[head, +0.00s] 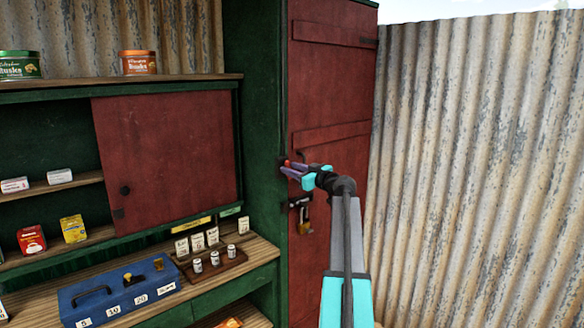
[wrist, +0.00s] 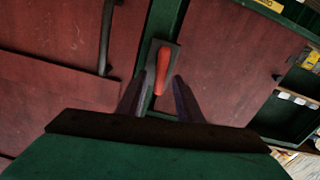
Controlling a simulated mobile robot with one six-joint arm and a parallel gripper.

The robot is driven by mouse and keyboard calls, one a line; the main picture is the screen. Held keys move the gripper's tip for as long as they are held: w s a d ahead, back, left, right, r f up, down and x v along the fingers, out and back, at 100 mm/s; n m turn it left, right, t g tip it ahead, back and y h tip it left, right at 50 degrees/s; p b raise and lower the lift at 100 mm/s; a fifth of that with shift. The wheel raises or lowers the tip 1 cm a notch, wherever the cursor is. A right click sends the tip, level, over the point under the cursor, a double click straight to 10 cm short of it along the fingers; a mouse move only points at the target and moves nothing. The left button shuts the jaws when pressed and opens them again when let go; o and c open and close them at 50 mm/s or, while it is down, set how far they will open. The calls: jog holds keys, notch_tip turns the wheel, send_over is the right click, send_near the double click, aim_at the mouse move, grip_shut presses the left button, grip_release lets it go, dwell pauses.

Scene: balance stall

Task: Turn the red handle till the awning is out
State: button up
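The red handle (wrist: 163,70) sits on a grey plate on the green post beside the red door. In the head view only a small bit of the red handle (head: 286,163) shows, at the tips of my gripper (head: 291,170). In the wrist view my gripper (wrist: 160,82) is open, with one finger to each side of the handle's lower end. A gap shows between the handle and the fingers, so it does not look gripped. How deep the handle lies between the fingers is hard to tell. No awning is in view.
Below my gripper, a latch with a padlock (head: 304,215) hangs on the red door (head: 330,80). At left are a red sliding panel (head: 170,150), a counter with a blue box (head: 115,293) and small weights on a wooden block (head: 215,265). Corrugated sheet (head: 470,170) stands at right.

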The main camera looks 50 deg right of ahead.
jog(key=shift+w, duration=0.4)
grip_shut()
jog(key=shift+d+f+m+b, duration=0.1)
jog(key=shift+m+b, duration=0.4)
jog(key=shift+b, duration=0.15)
jog(key=shift+s+d+m+b, duration=0.1)
jog(key=shift+d+m+b, duration=0.05)
jog(key=shift+m+b, duration=1.3)
jog(key=shift+d+m+b, duration=0.15)
jog(key=shift+m+b, duration=0.9)
jog(key=shift+m, duration=0.8)
